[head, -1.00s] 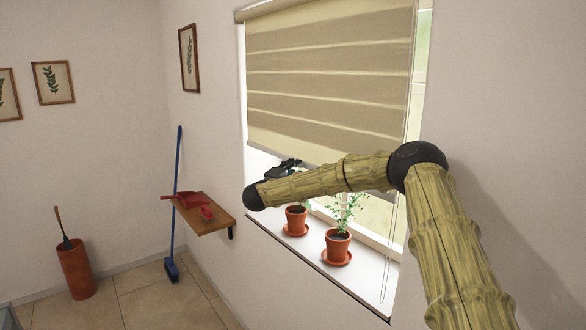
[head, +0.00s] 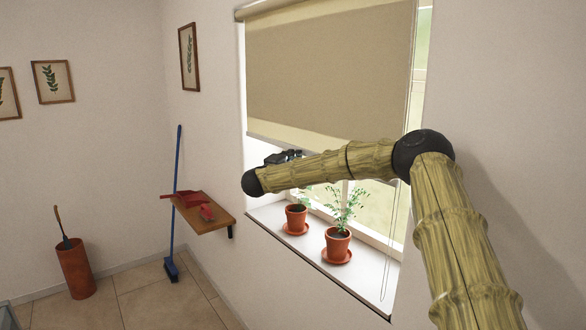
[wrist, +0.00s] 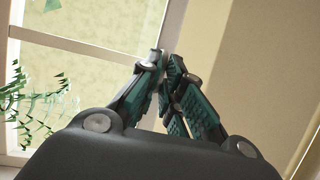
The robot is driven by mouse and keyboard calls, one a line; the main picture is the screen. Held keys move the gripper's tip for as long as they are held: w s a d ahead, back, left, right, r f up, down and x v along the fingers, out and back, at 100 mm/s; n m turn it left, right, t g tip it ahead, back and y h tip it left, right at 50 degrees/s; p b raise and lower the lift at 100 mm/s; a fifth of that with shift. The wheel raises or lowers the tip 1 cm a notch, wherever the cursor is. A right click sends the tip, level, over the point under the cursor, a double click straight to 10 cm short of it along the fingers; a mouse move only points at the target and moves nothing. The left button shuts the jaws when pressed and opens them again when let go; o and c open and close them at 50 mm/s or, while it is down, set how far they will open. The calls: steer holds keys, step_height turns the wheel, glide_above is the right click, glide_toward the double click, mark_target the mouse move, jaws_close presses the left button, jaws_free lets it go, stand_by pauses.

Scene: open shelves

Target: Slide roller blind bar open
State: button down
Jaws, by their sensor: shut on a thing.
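The beige roller blind (head: 325,70) covers the upper part of the window, with its bottom bar (head: 262,141) along the lower edge. Its fabric looks plain. My gripper (head: 285,157) is at this lower edge, partly hidden behind my forearm, which also covers much of the bar. In the wrist view my gripper (wrist: 168,65) has its fingers together, shut on the bar; the grasp itself is mostly hidden by the fingers. The blind (wrist: 270,60) fills the right side there, with window glass to the left.
Two potted plants, one nearer (head: 337,245) and one farther (head: 296,219), stand on the sill (head: 360,272) below my arm. A thin cord (head: 388,250) hangs at the window's right. A wooden shelf (head: 222,224) with a red dustpan (head: 186,198) and a blue broom (head: 174,210) are to the left.

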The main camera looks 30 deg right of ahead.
step_height(320, 180, up, 33)
steer(key=shift+b, duration=0.4)
steer(key=shift+f, duration=0.1)
steer(key=c, duration=1.6)
jaws_free()
steer(key=v, duration=1.2)
steer(key=shift+f, duration=0.1)
